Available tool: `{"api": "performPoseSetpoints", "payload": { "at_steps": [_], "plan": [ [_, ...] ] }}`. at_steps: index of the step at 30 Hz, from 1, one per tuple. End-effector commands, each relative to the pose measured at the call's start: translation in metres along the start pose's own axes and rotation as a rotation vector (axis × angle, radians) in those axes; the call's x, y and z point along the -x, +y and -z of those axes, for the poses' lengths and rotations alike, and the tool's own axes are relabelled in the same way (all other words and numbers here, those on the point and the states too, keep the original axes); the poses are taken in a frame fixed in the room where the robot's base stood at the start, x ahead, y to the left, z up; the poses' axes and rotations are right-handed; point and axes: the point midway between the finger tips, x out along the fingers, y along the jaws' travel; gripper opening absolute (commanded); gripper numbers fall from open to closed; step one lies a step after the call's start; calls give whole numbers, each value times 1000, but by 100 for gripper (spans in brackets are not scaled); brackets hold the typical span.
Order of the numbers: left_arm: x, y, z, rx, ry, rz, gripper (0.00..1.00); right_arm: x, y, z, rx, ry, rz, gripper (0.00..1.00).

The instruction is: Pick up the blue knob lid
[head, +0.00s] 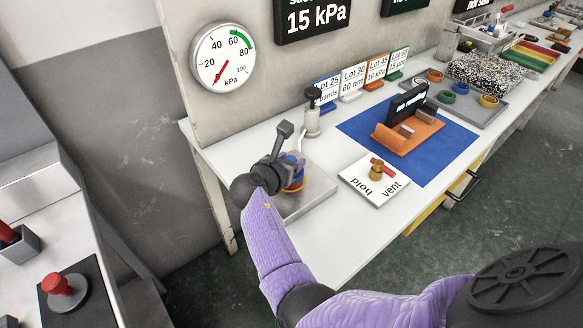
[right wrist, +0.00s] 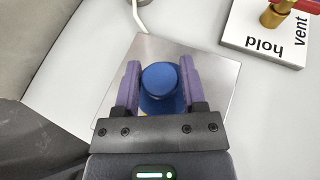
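The blue knob lid (right wrist: 160,77) is in the middle of the right wrist view, its round knob top facing the camera. My right gripper (right wrist: 160,72) has its two purple fingers on either side of the knob. Any gap between fingers and knob is too small to tell, so I cannot say whether they grip it. In the head view my right gripper (head: 289,160) is over a small red, yellow and blue stack, largely hidden by the gripper, on a grey metal plate (head: 312,196). My left gripper is in neither view.
A white hold/vent card (head: 361,190) with a brass and red valve (head: 377,170) lies right of the plate. An orange stand (head: 420,138) is on a blue mat (head: 455,150). A black-topped post (head: 312,118) stands behind. The white table's front strip is clear.

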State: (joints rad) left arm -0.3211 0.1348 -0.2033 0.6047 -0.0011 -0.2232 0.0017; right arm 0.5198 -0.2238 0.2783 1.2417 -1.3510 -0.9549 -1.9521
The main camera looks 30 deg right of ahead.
Motion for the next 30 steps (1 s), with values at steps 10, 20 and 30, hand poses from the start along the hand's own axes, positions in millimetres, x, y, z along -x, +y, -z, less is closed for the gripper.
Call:
{"api": "performPoseSetpoints", "payload": {
  "at_steps": [10,20,30],
  "plan": [
    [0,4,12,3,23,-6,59,0,0,0,0,0,0,0],
    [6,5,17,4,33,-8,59,4,0,-10,-2,-2,-1,0],
    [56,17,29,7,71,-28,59,36,0,-87,-4,-4,-2,0]
  ]
}}
